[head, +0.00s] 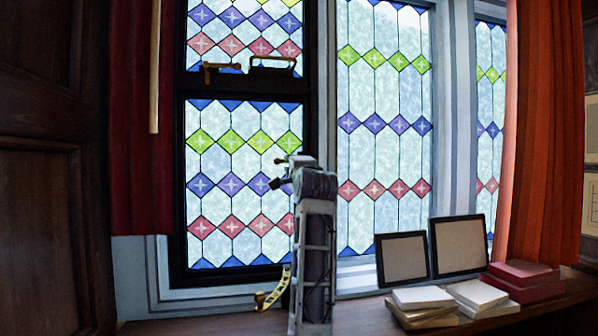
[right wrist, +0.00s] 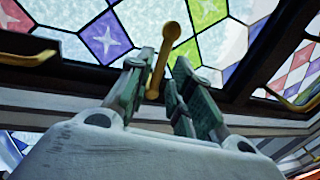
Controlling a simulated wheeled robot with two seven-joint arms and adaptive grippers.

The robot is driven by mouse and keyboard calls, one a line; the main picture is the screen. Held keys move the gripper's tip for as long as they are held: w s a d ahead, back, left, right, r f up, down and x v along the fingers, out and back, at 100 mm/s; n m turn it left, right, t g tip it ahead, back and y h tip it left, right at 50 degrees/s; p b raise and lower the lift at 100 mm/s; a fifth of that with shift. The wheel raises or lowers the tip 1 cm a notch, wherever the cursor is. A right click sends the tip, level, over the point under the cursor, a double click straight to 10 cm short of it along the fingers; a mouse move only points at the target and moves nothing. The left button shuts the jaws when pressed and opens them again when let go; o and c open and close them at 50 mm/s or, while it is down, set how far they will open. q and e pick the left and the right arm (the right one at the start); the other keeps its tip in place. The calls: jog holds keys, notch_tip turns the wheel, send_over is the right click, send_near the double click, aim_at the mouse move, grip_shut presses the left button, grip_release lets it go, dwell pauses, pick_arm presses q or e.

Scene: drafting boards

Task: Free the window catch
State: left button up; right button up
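The window (head: 245,185) has a black frame and leaded stained glass. A small brass lever (head: 281,160) with a rounded end shows at the right side of its lower pane. In the right wrist view the brass lever (right wrist: 171,32) stands up between my right gripper's fingers (right wrist: 160,85), which are drawn close around it. In the head view my right gripper (head: 284,182) is small and partly hidden by its own wrist, in front of the lever. My left gripper is in neither view.
A brass fitting (head: 222,67) and a dark handle (head: 273,62) sit on the crossbar. A curved brass stay (head: 273,292) is at the bottom of the window. Two framed panels (head: 402,258) and stacked books (head: 424,298) stand on the sill at right. Red curtains (head: 143,140) hang at both sides.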

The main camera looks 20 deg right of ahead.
jog(key=v, duration=0.6)
jog(key=shift+s, duration=0.3)
jog(key=shift+f, duration=0.15)
dwell(0.5)
